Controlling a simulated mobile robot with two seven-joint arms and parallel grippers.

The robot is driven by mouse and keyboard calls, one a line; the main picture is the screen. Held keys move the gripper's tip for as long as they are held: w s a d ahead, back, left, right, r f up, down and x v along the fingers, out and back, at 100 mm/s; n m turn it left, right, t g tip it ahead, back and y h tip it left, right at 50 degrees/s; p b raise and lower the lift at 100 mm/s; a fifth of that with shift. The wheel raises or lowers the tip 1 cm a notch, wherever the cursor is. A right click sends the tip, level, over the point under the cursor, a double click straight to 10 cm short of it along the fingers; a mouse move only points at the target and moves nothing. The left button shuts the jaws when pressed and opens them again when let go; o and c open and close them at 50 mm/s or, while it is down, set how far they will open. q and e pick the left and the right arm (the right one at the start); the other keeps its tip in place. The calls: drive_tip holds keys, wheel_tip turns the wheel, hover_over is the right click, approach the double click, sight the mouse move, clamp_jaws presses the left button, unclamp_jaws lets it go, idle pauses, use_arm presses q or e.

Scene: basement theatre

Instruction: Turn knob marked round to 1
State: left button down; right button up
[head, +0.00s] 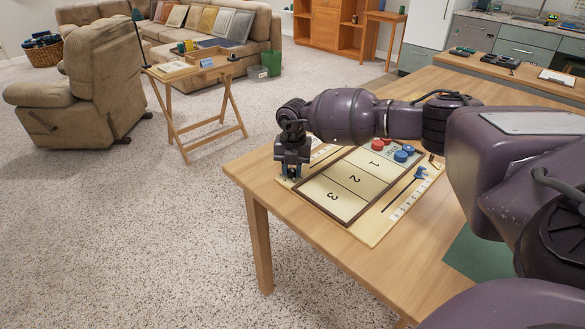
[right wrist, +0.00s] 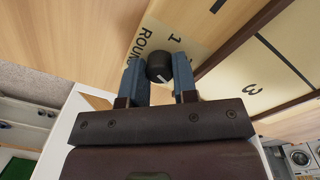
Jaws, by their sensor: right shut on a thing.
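The game board (head: 299,200) lies on the wooden table, with panels numbered 1, 2 and 3. My right gripper (head: 291,172) points down over the board's near-left corner and hides the knob there. In the right wrist view, the black round knob (right wrist: 159,66) sits between the two blue fingers of my right gripper (right wrist: 157,70), which is shut on it. A short white mark shows on the knob's face. Beside it the board carries partly hidden lettering beginning "ROUN" and a "1" (right wrist: 174,41). My left gripper is in neither view.
Red (head: 377,143) and blue (head: 401,156) pucks sit at the board's far end. A blue slider piece (head: 420,173) stands on its right-hand strip, above a row of letters. The wooden table (head: 300,245) is bare along its front. Carpet lies beyond its left edge.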

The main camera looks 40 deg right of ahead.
drive_tip(key=n, duration=0.9)
drive_tip(key=shift+n, duration=0.3)
drive_tip(key=n, duration=0.6)
drive_tip(key=shift+f, duration=0.15)
drive_tip(key=shift+n+b, duration=0.3)
drive_tip(key=shift+n, duration=0.8)
drive_tip(key=n, duration=0.3)
drive_tip(key=shift+g, duration=0.3)
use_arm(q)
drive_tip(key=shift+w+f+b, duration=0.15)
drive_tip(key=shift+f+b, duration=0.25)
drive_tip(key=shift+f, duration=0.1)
use_arm(e)
drive_tip(key=shift+n, duration=0.9)
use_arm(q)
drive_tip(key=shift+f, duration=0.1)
